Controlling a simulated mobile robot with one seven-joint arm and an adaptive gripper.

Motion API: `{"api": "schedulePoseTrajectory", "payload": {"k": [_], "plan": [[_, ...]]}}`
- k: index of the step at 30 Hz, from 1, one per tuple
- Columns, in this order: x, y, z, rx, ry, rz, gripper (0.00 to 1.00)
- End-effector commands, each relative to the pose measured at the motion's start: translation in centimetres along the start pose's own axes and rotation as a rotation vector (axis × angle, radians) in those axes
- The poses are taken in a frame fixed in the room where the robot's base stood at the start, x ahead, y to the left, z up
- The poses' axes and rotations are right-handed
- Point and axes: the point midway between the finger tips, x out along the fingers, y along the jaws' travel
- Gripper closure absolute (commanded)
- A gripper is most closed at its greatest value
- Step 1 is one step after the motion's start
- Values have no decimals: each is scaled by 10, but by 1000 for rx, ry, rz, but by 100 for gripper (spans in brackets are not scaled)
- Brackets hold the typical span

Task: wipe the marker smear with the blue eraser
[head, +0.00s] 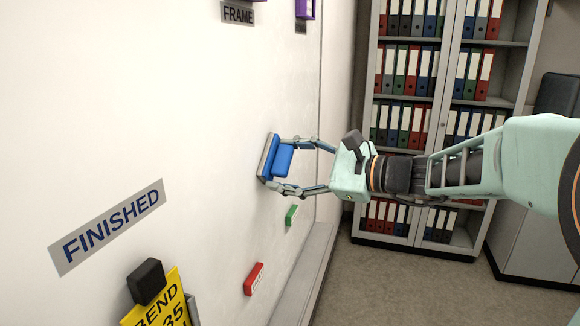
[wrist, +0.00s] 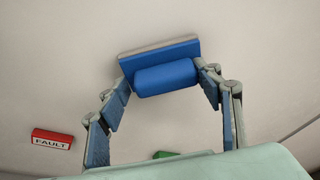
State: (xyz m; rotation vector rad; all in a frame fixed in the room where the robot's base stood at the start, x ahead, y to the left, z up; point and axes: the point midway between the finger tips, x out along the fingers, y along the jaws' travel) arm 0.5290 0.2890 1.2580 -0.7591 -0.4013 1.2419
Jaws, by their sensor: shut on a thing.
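The blue eraser (head: 281,162) is held between the two fingers of my gripper (head: 279,163) in the head view. Its grey pad side faces the white board (head: 200,110) and appears to lie at or against the surface. In the wrist view the eraser (wrist: 165,70) sits between the fingertips (wrist: 163,79), its long blue grip toward me and its pad edge along the top. Whether the pad touches the board is hard to tell. I see no marker smear in either view; it may be hidden behind the eraser or my gripper.
A red magnet (head: 254,279), marked FAULT in the wrist view (wrist: 52,139), and a green magnet (head: 291,215) are on the board below the eraser. A FINISHED label (head: 107,226) and a yellow card (head: 160,305) are lower left. A ledge (head: 298,280) runs along the board's bottom.

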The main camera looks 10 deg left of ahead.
Motion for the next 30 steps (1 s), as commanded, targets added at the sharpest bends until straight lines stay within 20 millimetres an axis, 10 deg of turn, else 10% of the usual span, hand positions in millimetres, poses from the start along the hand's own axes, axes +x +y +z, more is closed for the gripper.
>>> {"api": "schedulePoseTrajectory", "payload": {"k": [30], "plan": [[-13,44,41,-1,-3,1,67]]}}
